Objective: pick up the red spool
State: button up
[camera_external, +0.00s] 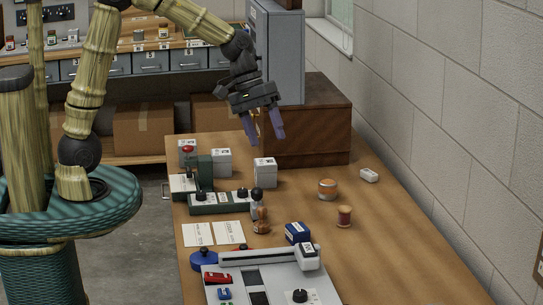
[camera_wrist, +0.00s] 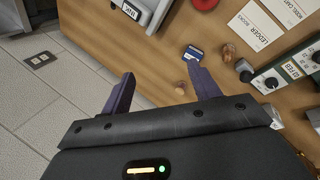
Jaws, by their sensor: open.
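The red spool (camera_external: 344,216) stands upright on the wooden table, right of the blue box (camera_external: 297,232), with a paler top. My gripper (camera_external: 268,124) is open and empty, high above the far part of the table, up and left of the spool and well apart from it. In the wrist view my gripper (camera_wrist: 165,88) has its two purple fingers spread.
An orange jar (camera_external: 327,188) stands just behind the spool, and a white block (camera_external: 369,175) lies farther right. A brown item (camera_external: 261,222) stands left of the blue box. A grey panel device (camera_external: 270,283) fills the front.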

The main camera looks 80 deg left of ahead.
jog(key=w+f+n+t+h+b, duration=0.1)
jog(key=w+f+n+h+b, duration=0.25)
jog(key=w, duration=0.45)
notch_tip(320, 180, up, 7)
jog(key=n+t+h+b, duration=0.7)
jog(key=n+b, duration=0.4)
jog(key=n, duration=0.2)
send_over(351, 211)
jog(key=v, duration=0.5)
notch_tip(351, 211, down, 31)
jog(key=shift+r, duration=0.15)
jog(key=shift+x, duration=2.55)
jog(key=shift+s, duration=0.1)
